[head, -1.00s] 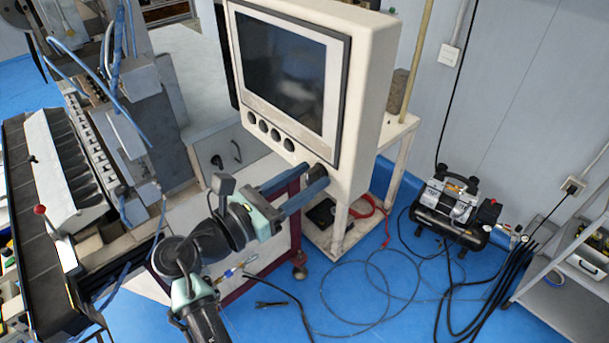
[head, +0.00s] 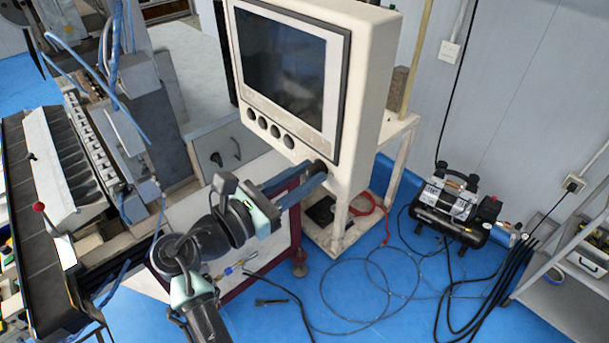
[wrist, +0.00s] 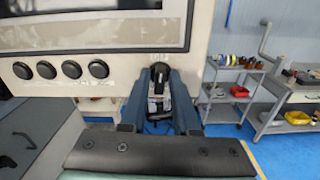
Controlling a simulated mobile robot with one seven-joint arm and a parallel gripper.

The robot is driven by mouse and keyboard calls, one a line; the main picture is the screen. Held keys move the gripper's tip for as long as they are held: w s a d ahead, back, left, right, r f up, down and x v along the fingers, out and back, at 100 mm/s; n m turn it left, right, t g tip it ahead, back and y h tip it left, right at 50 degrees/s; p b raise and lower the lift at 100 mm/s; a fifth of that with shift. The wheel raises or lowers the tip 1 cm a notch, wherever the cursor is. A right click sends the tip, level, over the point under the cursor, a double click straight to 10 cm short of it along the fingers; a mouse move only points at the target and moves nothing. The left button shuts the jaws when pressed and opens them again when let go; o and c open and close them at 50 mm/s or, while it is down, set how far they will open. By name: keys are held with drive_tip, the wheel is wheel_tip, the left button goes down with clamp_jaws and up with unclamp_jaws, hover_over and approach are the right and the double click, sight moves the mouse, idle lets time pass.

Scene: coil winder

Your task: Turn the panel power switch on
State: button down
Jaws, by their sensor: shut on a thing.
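The panel (head: 365,100) is a cream box with a dark screen and a row of black round buttons along its lower left. The power switch (head: 320,165) is a black knob at the panel's lower right corner, partly hidden by my fingers. My gripper (head: 311,173) reaches it from the front left, with its two blue-grey fingers on either side of the knob, shut on it. In the wrist view the dark switch (wrist: 160,73) stands between the fingertips (wrist: 158,84), below the screen and right of the buttons. Its on or off position cannot be told.
The panel stands on a white frame (head: 338,225) with a red cable near its foot. A compressor (head: 455,205) and loose hoses lie on the blue floor at right. A winding machine (head: 90,150) is at left. Shelves (wrist: 230,90) stand behind at right.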

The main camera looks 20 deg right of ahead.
drive_tip(key=m+b, duration=0.2)
drive_tip(key=m, duration=0.2)
drive_tip(key=shift+f, duration=0.15)
drive_tip(key=shift+s+f+m+b, duration=0.1)
drive_tip(key=shift+m+b, duration=5)
drive_tip(key=shift+m, duration=1.4)
drive_tip(key=c, duration=0.9)
unclamp_jaws()
drive_tip(key=shift+o, duration=0.2)
drive_tip(key=shift+a, duration=0.1)
